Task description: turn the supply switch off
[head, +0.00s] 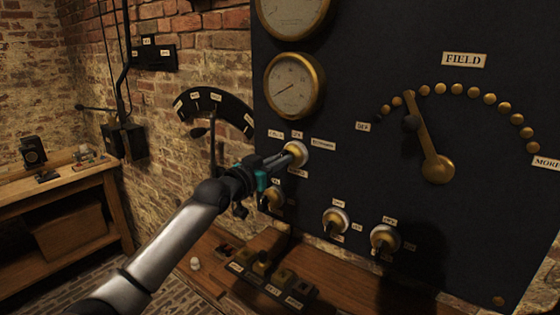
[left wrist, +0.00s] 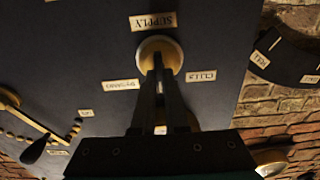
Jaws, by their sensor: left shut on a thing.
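The supply switch (head: 298,149) is a round pale and brass knob on the dark panel, below the lower gauge. In the left wrist view its rim (left wrist: 158,45) shows under the upside-down SUPPLY label (left wrist: 153,22), with a label on each side. My left gripper (head: 288,156) reaches up from the left and is shut on the switch's handle. In the left wrist view its fingertips (left wrist: 160,66) meet in front of the knob. The fingers hide the handle, so I cannot tell which label it points at. My right gripper is not in view.
Other switches (head: 336,221) sit lower on the panel, one just below my left gripper. The large FIELD lever (head: 437,168) is to the right. A curved dial (head: 215,105) is on the brick wall. A wooden bench (head: 65,180) stands at the left.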

